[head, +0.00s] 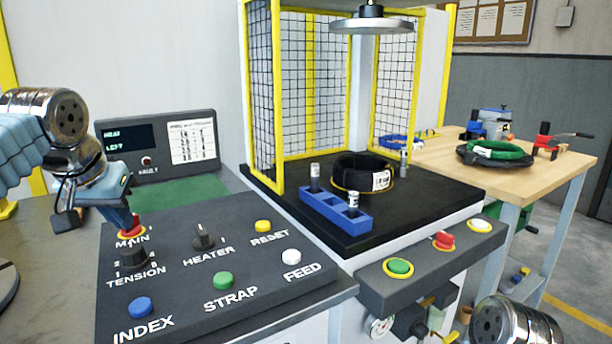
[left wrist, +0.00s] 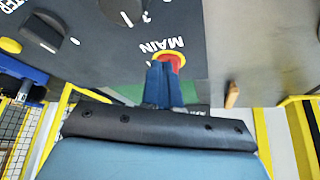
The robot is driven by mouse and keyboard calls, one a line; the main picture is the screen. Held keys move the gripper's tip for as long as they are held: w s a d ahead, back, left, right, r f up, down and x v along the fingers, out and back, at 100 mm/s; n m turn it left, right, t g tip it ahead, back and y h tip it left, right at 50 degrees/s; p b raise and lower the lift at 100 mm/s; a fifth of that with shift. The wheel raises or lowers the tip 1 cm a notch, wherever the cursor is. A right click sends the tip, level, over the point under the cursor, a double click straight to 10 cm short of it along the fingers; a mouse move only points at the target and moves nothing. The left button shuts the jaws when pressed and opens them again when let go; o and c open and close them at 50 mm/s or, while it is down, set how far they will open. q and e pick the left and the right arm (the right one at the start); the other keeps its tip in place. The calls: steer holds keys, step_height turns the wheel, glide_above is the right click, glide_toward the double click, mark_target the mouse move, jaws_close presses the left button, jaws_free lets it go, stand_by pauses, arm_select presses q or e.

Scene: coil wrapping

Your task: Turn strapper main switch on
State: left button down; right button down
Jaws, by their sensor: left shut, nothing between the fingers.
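The main switch (head: 132,235) is a red knob on a yellow ring, at the back left of the dark control panel (head: 180,265), above the MAIN label. My left gripper (head: 131,220) is shut and empty, pointing down with its blue fingertips at the switch. In the left wrist view the closed fingers (left wrist: 163,84) overlap the near edge of the red and yellow switch (left wrist: 174,60). I cannot tell whether they touch it. The fingers partly hide the knob, so its turned position cannot be read. My right gripper is not in view.
The black TENSION knob (head: 133,257) stands close in front of the switch. The HEATER knob (head: 203,237) and several coloured buttons are to the right. A display box (head: 158,142) stands behind. A caged table with a black coil (head: 362,177) is further right.

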arm_select(q)
steer(key=shift+f, duration=0.7)
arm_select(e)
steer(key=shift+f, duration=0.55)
